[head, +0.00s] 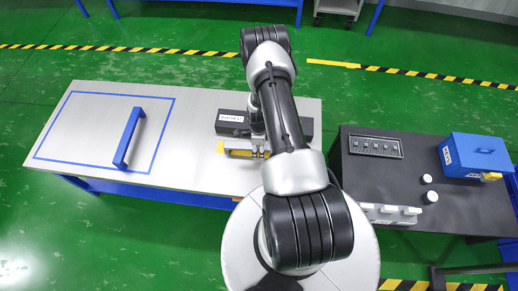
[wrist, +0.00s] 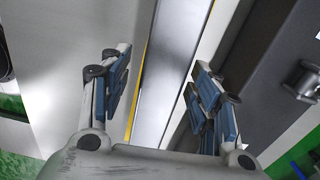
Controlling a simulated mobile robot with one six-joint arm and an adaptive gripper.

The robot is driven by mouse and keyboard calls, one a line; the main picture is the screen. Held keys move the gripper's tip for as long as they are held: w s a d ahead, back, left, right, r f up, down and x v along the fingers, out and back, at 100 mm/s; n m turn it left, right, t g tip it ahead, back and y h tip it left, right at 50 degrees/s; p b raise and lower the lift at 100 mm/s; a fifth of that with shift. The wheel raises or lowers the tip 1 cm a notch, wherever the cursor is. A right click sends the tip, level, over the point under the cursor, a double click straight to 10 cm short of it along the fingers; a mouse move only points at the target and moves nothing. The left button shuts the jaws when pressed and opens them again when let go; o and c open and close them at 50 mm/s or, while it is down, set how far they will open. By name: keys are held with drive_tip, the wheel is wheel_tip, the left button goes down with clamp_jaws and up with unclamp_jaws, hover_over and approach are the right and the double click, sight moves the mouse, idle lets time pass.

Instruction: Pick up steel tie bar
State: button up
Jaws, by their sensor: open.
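The steel tie bar (wrist: 168,75) appears in the wrist view as a long, flat, shiny strip running up the picture between my fingers, with a thin yellow strip along its left side. Both of its ends are out of that view. My gripper (wrist: 161,72) is open, with one blue-padded finger on each side of the bar and a gap to each. I cannot tell how far above the bar the fingertips are. In the head view my gripper (head: 258,151) is low over the right part of the pale table, and my arm hides much of the bar.
A dark labelled box (head: 230,122) lies close behind my gripper. A blue handle (head: 128,137) stands inside a blue outline on the pale table (head: 190,165). To the right, a dark table (head: 375,180) carries a slotted block (head: 376,146), a blue box (head: 474,154) and white items.

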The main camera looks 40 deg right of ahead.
drive_tip(key=shift+r, duration=0.1)
drive_tip(key=shift+c, duration=0.2)
clamp_jaws()
idle(0.4)
